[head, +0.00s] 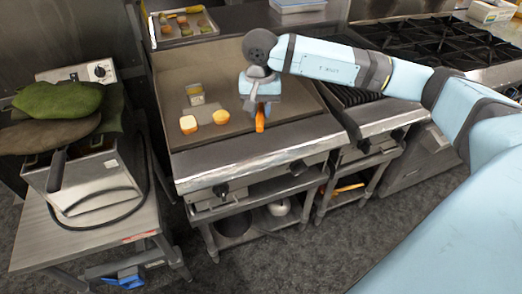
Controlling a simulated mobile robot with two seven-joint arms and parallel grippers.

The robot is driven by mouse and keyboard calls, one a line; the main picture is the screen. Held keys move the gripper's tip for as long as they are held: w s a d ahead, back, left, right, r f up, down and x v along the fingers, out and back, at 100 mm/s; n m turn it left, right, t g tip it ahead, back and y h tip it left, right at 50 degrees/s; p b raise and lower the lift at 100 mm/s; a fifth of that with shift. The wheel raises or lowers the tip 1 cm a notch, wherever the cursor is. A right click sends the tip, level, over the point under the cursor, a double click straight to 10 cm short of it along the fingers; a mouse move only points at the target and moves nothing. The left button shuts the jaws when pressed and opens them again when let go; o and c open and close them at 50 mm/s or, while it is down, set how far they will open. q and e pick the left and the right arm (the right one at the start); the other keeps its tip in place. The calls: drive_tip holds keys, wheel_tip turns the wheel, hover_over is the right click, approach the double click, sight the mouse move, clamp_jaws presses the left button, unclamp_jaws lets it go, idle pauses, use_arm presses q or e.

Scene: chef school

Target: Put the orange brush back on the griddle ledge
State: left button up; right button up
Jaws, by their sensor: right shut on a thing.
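The orange brush (260,122) is under my right gripper (259,105). Only an orange part of it shows below the fingers; the rest is hidden by the gripper. My right gripper is shut on the brush and points down over the front part of the griddle, near its front ledge (262,142). I cannot tell whether the brush touches the surface. The griddle (190,76) is a dark flat plate with a grey metal front. My left gripper is not in view.
Two orange-and-cream food pieces (189,124) and a small metal-and-yellow item (195,94) are on the griddle, left of the gripper. A tray of food (182,27) stands behind. A fryer (88,175) with green cloths is at left, a burner range (430,42) at right.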

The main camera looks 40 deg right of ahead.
drive_tip(key=p, duration=0.1)
hover_over(260, 160)
wheel_tip(260, 160, down, 12)
drive_tip(key=shift+d+f, duration=0.1)
drive_tip(key=shift+f, duration=2.25)
drive_tip(key=o, duration=0.9)
